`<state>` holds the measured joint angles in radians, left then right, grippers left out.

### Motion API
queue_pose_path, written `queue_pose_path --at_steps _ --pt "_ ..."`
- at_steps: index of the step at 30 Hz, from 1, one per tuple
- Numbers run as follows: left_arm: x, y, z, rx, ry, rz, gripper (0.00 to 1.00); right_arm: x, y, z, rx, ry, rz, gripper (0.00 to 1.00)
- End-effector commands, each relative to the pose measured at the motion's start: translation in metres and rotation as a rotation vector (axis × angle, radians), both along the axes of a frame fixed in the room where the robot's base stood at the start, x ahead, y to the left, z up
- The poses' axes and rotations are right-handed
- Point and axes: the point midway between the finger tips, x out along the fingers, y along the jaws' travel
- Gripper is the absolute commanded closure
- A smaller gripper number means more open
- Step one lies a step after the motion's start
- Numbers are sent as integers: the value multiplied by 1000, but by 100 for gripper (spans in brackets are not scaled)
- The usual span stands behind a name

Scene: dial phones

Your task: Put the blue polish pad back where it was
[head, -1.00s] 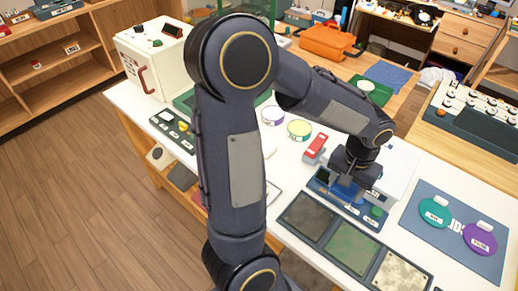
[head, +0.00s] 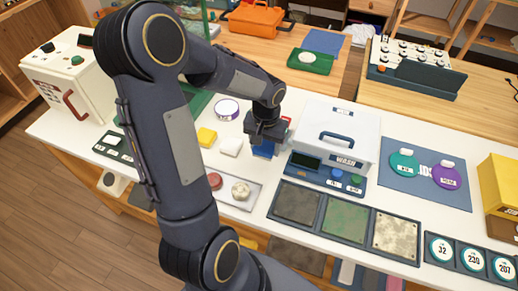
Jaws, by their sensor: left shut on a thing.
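The blue polish pad (head: 264,149) is a small blue block below my left gripper (head: 264,138), which is shut on it. The fingers hide its upper part. The pad is just left of the white wash machine (head: 338,130). I cannot tell whether it touches the white table. A yellow pad (head: 207,137) and a white pad (head: 231,146) lie in a row to its left. My right gripper is out of view.
A tray (head: 254,199) with a red disc (head: 215,181) and a pale lump (head: 241,190) lies in front. Three textured plates (head: 345,222) line the table's front edge. A purple-rimmed ring (head: 227,109) is behind the pads. A blue mat (head: 430,200) lies to the right.

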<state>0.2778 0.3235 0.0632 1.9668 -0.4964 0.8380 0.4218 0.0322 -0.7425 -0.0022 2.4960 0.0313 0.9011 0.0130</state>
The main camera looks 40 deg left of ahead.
Motion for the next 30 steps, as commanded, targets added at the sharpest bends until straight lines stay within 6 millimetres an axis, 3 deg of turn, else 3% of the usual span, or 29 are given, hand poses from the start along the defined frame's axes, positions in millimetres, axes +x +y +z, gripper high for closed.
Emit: queue_pose_path --at_steps 3,11,17,30 --pt "5 14 -17 -1 3 3 65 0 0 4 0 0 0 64" --pt "11 29 -36 0 0 3 65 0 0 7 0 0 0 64" --pt "11 29 -64 -1 2 0 65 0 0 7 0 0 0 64" --pt "12 29 -72 1 -2 1 65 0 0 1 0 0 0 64"
